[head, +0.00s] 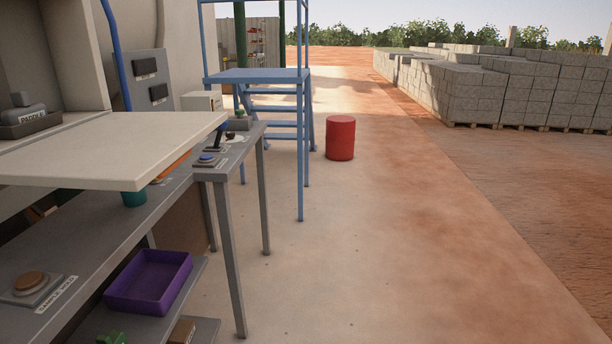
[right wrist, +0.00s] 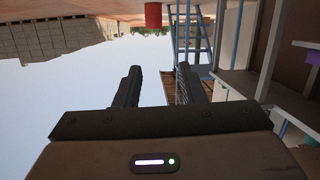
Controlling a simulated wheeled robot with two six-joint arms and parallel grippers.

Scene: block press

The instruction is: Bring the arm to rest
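My right gripper (right wrist: 157,85) shows in the right wrist view, where the picture is upside down. Its two dark fingers stand apart with nothing between them. It holds nothing and touches nothing that I can see. Behind the fingers are sky, the blue metal frame and the shelving. Neither gripper shows in the head view. My left gripper is out of sight in both views.
A grey bench (head: 84,238) runs along the left, under a pale panel (head: 110,150). A purple tray (head: 150,283) sits on a lower shelf. A blue frame (head: 258,76) and a red drum (head: 340,138) stand ahead. Concrete blocks (head: 490,90) are stacked at right. The floor between is clear.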

